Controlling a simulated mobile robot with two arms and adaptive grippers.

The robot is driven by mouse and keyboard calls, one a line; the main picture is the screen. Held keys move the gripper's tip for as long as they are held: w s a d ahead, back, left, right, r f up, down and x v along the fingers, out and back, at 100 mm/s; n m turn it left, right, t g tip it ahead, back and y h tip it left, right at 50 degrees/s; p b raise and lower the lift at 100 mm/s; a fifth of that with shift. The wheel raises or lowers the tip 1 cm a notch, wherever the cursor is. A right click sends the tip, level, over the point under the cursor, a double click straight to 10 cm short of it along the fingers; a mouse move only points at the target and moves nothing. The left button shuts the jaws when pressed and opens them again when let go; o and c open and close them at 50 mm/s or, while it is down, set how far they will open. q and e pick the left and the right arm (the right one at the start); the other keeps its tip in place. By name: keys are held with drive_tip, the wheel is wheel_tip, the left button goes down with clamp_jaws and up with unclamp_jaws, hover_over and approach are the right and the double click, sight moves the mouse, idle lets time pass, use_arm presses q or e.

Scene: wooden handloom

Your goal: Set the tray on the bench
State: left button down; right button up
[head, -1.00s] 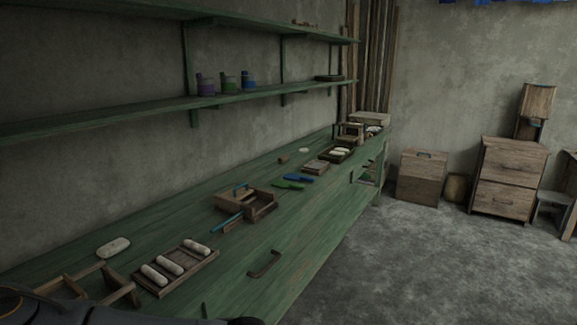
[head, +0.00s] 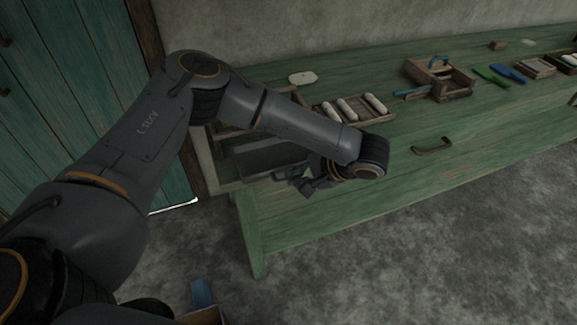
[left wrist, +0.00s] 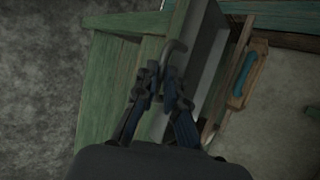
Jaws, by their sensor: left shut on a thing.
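A dark grey tray (head: 268,153) is at the left end of the green bench (head: 330,200), partly behind my left arm. My left gripper (head: 303,182) is at the near side of the tray, over the bench's front left corner. In the left wrist view its fingers (left wrist: 162,92) are closed around a thin hooked grey handle (left wrist: 174,52) at the side of the grey tray (left wrist: 208,50). The green bench shows below and to the left there. I cannot tell whether the tray touches the bench top. My right gripper is out of view.
A wooden tray with white rolls (head: 349,109) and a wooden toolbox (head: 440,80) stand further right on the bench. A white oval piece (head: 302,78) lies at the back. A teal door (head: 70,90) is at left. Clear floor (head: 420,240) lies in front.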

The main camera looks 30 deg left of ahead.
sight(288, 169)
use_arm(q)
drive_tip(key=w+a, duration=0.4)
drive_tip(key=shift+a, duration=0.25)
drive_tip(key=shift+w+f, duration=0.1)
drive_tip(key=shift+f, duration=1.65)
drive_tip(key=c, duration=1.4)
unclamp_jaws()
